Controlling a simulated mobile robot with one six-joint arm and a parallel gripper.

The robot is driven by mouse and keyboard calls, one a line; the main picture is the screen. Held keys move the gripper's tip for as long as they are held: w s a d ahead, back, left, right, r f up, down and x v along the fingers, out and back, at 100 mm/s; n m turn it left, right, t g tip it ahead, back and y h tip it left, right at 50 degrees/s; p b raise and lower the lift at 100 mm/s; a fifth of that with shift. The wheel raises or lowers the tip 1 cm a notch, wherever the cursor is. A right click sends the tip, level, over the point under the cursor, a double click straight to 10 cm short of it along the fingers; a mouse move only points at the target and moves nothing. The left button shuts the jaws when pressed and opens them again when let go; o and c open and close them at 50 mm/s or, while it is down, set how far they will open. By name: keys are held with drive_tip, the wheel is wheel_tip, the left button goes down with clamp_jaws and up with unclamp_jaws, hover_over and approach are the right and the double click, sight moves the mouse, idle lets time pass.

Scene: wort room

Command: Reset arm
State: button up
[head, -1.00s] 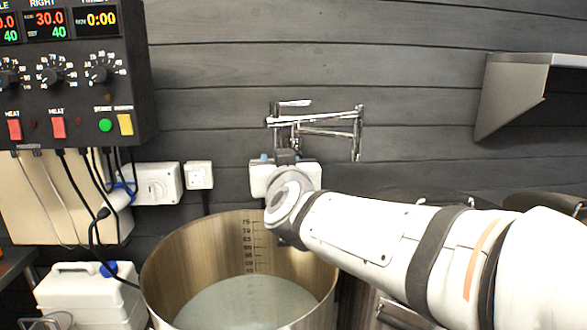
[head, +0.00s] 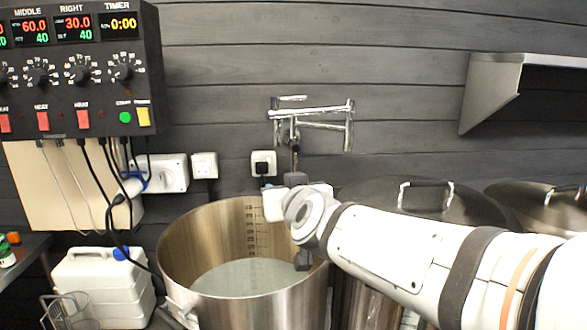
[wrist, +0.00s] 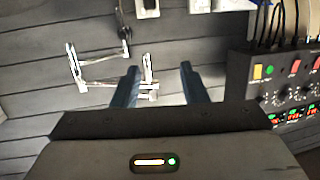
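My arm reaches in from the right in the head view, its white wrist in front of the right rim of a large open steel pot (head: 180,245). My gripper fingers are not clearly visible there. In the wrist view my gripper (wrist: 160,74) shows two blue-grey fingers standing well apart, with nothing visible between them. Beyond the fingers in that view are the grey plank wall and a folding chrome wall fixture (wrist: 92,52). The same chrome fixture (head: 311,113) shows above my wrist in the head view.
A control panel (head: 80,85) with dials, switches and displays hangs at upper left. Lidded pots (head: 425,203) stand behind and beneath my arm. A metal shelf (head: 492,90) is at upper right. A white canister (head: 98,275) stands at lower left. Cables hang below the panel.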

drive_tip(key=s+d+f+m+g+h, duration=0.1)
drive_tip(key=s+d+f+g+h, duration=0.1)
drive_tip(key=s+d+f+g, duration=0.4)
drive_tip(key=s+d+f+m+g+h, duration=0.2)
drive_tip(key=s+d+f+g, duration=0.4)
drive_tip(key=s+d+f, duration=0.4)
drive_tip(key=s+f, duration=0.5)
drive_tip(key=f, duration=0.1)
drive_tip(key=shift+s+d, duration=0.25)
drive_tip(key=shift+d, duration=0.15)
